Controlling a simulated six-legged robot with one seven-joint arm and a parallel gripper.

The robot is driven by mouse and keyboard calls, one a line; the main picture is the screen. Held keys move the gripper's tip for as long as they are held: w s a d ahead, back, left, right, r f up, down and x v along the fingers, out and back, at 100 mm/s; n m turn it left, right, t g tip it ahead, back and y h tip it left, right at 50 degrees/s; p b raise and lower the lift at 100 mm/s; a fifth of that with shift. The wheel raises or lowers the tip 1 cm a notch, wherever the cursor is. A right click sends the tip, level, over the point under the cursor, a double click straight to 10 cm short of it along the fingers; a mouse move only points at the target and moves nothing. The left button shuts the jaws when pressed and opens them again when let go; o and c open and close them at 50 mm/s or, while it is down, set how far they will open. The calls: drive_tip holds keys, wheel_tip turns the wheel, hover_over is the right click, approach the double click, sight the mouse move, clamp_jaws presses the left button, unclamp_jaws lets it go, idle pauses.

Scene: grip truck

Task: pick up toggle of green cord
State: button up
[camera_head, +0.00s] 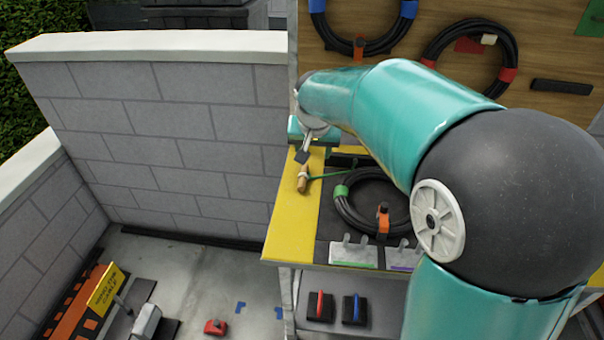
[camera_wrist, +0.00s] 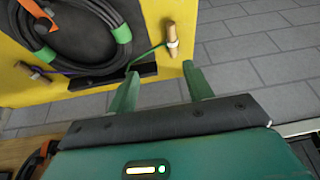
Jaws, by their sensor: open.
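The toggle (camera_wrist: 171,36) is a short tan wooden peg with a pale band around it. It lies on the yellow strip of the bench, near its edge. The green cord (camera_wrist: 147,55) runs left from it toward the black cable coil (camera_wrist: 62,30). In the head view the toggle (camera_head: 302,183) lies on the yellow strip, with the green cord (camera_head: 330,175) leading right. My gripper (camera_wrist: 161,70) is open and empty. In the wrist view the toggle shows beyond the fingertips, roughly between them and apart from both.
The bench (camera_head: 290,228) has a yellow left strip and a coil (camera_head: 350,212) with green and orange bands. A block wall (camera_head: 190,140) stands to the left. More coils (camera_head: 470,25) hang on the wooden board behind. Two small blocks (camera_head: 320,305) sit on a lower shelf.

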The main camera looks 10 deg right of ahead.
approach(303, 175)
drive_tip(key=x, duration=0.4)
drive_tip(key=shift+w+a+r, duration=0.1)
drive_tip(key=shift+a, duration=0.25)
drive_tip(key=shift+d+x, duration=0.2)
drive_tip(key=shift+x, duration=1.15)
drive_tip(key=shift+d+x, duration=0.15)
drive_tip(key=shift+x, duration=1.25)
drive_tip(key=c, duration=1.1)
